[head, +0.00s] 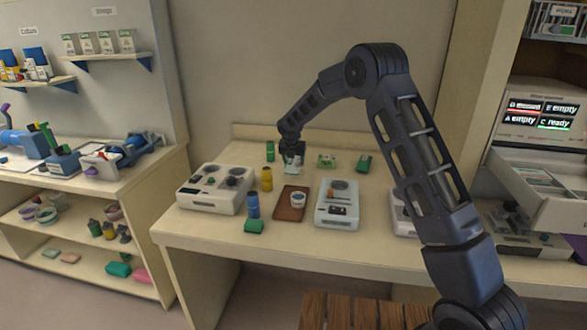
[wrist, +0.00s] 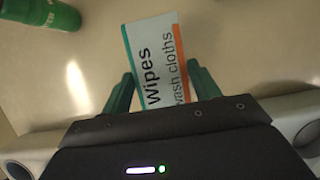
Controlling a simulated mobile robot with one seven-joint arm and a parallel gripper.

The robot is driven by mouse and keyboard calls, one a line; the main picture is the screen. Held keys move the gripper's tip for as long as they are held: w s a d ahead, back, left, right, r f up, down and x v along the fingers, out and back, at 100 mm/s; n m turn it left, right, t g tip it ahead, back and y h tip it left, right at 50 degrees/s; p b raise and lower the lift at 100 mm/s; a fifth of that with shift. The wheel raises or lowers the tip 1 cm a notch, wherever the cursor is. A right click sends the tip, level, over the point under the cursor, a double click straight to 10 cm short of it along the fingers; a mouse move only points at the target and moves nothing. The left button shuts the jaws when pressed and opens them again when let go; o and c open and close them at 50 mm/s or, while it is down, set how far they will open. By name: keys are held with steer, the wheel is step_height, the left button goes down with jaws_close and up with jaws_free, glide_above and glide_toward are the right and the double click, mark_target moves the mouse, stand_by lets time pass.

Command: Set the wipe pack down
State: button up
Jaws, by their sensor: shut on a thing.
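The wipe pack (wrist: 152,62) is a white packet with a teal edge and an orange stripe, marked "Wipes" and "wash cloths". My gripper (wrist: 163,90) is shut on it, with a green finger at each side of the pack in the wrist view. In the head view my gripper (head: 292,160) points down over the back of the table (head: 240,150), and the pack (head: 291,168) shows pale beneath it. I cannot tell whether the pack touches the tabletop.
A green bottle (head: 270,151) stands left of my gripper; a green-and-white pack (head: 326,161) lies to its right. In front are a yellow bottle (head: 266,179), a brown tray (head: 283,212) with a cup (head: 298,199), and a pale device (head: 337,220). A white device (head: 205,200) stands left.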

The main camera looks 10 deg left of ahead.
mark_target(293, 163)
steer(key=shift+f, duration=1.8)
steer(key=shift+f, duration=0.15)
steer(key=o, duration=1)
